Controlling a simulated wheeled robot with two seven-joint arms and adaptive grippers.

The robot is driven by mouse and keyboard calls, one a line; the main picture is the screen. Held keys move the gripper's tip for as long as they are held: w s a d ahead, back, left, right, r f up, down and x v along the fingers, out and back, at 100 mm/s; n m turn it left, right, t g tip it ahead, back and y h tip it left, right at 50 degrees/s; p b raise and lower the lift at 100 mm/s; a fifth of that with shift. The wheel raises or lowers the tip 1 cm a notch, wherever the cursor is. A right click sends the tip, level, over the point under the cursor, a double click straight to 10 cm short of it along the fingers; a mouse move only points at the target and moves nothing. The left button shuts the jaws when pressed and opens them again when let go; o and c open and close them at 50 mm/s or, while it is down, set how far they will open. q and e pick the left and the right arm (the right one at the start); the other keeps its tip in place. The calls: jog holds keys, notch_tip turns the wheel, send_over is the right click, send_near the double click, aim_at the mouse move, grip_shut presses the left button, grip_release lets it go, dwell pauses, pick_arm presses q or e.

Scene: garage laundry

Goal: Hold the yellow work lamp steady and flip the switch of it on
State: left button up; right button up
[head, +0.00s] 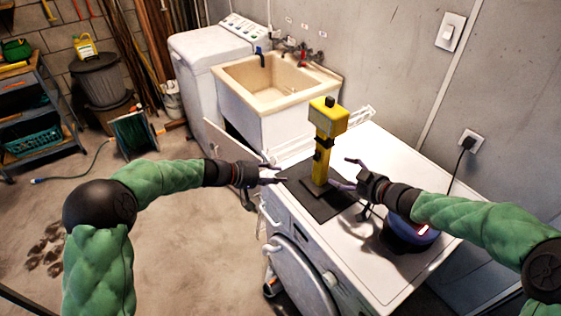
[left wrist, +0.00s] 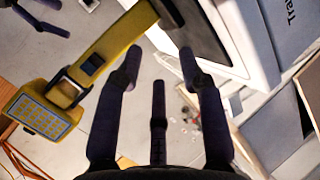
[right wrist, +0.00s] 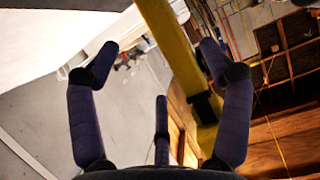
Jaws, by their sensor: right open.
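The yellow work lamp (head: 325,120) stands upright on a dark mat (head: 328,205) on top of a white front-loading machine (head: 380,150). In the left wrist view, the lamp (left wrist: 118,38) shows its pale light panel and a dark switch (left wrist: 92,64) on its post. My left gripper (head: 280,174) is open and empty, left of the lamp's lower post and apart from it. My right gripper (head: 349,174) is open close to the right of the post. In the right wrist view, the yellow post (right wrist: 172,45) passes near the right-hand finger; I cannot tell whether they touch.
A blue device (head: 408,232) with a red light sits on the machine under my right forearm. A beige sink (head: 272,80) and another white machine (head: 200,65) stand behind. A wall switch (head: 450,32) and a plugged-in outlet (head: 470,140) are on the right wall.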

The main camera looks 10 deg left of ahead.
aim_at(328, 168)
pick_arm(q)
notch_tip(328, 168, up, 7)
jog(key=d+h, duration=0.2)
jog(key=h, duration=0.1)
jog(key=shift+s+r+m, duration=0.15)
jog(key=shift+m, duration=0.25)
pick_arm(e)
jog(key=x, duration=1)
jog(key=shift+w+a+f, duration=0.15)
jog(key=shift+w+a, duration=0.05)
jog(key=shift+a, duration=0.1)
jog(key=c, duration=1.6)
pick_arm(q)
jog(key=shift+r+t, duration=0.15)
jog(key=shift+t, duration=0.15)
jog(key=c, duration=0.7)
pick_arm(e)
grip_shut()
pick_arm(q)
jog(key=shift+s+r, duration=0.25)
jog(key=shift+r, duration=0.05)
grip_shut()
jog(key=s+r+n+t+y, duration=0.1)
jog(key=s+r+n+y, duration=0.3)
jog(key=s, duration=0.1)
jog(key=shift+a+r+t, duration=0.15)
jog(key=shift+a+t, duration=0.25)
jog(key=shift+a, duration=0.05)
